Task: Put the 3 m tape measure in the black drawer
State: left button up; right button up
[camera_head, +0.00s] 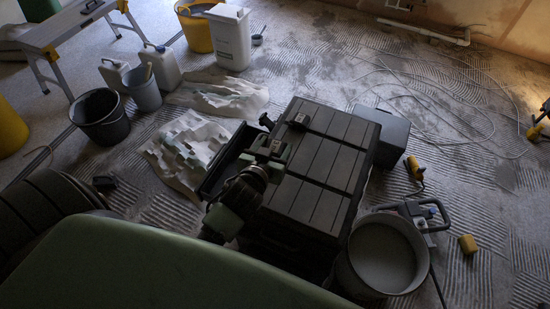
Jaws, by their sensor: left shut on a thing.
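My left gripper (279,133) is over the left edge of the black drawer unit (322,160), its arm coming up from below. It is shut on a small dark thing with a pale mark, which looks like the tape measure (299,120); the details are too dark to read. The black drawer (212,178) stands pulled out on the left side of the unit, just left of the gripper. My arm hides part of the drawer and its inside is dark. My right gripper is not in view.
Crumpled pale sheeting (180,150) lies left of the drawer. A large grey bucket (382,255) stands at the unit's lower right, and a dark box (385,130) at its upper right. A black bucket (98,115) stands at left. Loose cable lies on the ridged floor at right.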

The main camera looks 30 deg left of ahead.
pick_arm(q)
notch_tip(320, 180, up, 10)
jog(key=shift+p, duration=0.3)
notch_tip(320, 180, up, 12)
send_over(275, 146)
jog(key=w+d, duration=0.3)
notch_tip(275, 146, up, 8)
jog(key=s+d+m+h, duration=0.1)
jog(key=d+h, duration=0.1)
jog(key=shift+s+d+m, duration=0.15)
jog(key=shift+d+m, duration=0.1)
jog(key=shift+m, duration=0.15)
